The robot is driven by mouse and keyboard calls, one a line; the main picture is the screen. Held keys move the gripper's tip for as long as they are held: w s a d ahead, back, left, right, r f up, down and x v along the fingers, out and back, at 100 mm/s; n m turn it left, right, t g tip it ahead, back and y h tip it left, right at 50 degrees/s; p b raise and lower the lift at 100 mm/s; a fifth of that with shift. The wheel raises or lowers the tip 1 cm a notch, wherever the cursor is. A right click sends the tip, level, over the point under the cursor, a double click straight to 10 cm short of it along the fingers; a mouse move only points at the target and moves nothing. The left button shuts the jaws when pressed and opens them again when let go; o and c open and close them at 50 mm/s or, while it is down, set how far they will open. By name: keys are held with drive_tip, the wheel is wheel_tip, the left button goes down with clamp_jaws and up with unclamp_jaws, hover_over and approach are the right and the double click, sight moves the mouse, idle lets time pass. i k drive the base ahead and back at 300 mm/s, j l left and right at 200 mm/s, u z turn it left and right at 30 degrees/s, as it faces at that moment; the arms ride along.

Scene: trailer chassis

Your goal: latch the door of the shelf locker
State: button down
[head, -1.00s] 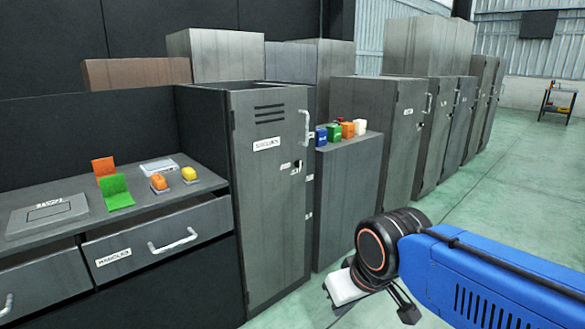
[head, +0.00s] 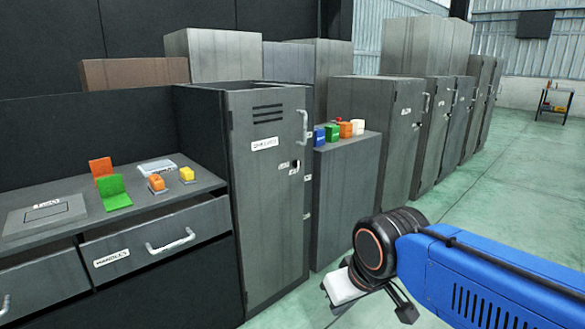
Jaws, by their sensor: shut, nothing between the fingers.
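The nearest tall grey locker (head: 268,205) stands left of centre in the head view. Its door has vent slots, a white label, a pale vertical handle (head: 304,127) near the upper right edge and a small dark-and-white latch fitting (head: 295,167) below it. The door looks closed or nearly so; I cannot tell whether the latch is engaged. The label is too blurred to read. My gripper (head: 370,303) is low at the lower right, in front of and well apart from the locker. It is partly hidden by my wrist; its fingers are shut and empty.
A counter (head: 215,183) with orange, green and yellow items and drawers is at left. A low grey cabinet (head: 345,195) with several small coloured blocks stands right of the locker. More lockers line the back right. The green floor (head: 470,200) at right is clear.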

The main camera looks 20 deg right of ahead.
sight(296, 163)
drive_tip(key=i+l, duration=0.1)
drive_tip(key=l, duration=0.3)
drive_tip(key=i+l, duration=0.1)
drive_tip(key=l, duration=0.65)
drive_tip(key=i+l, duration=0.15)
drive_tip(key=l, duration=0.25)
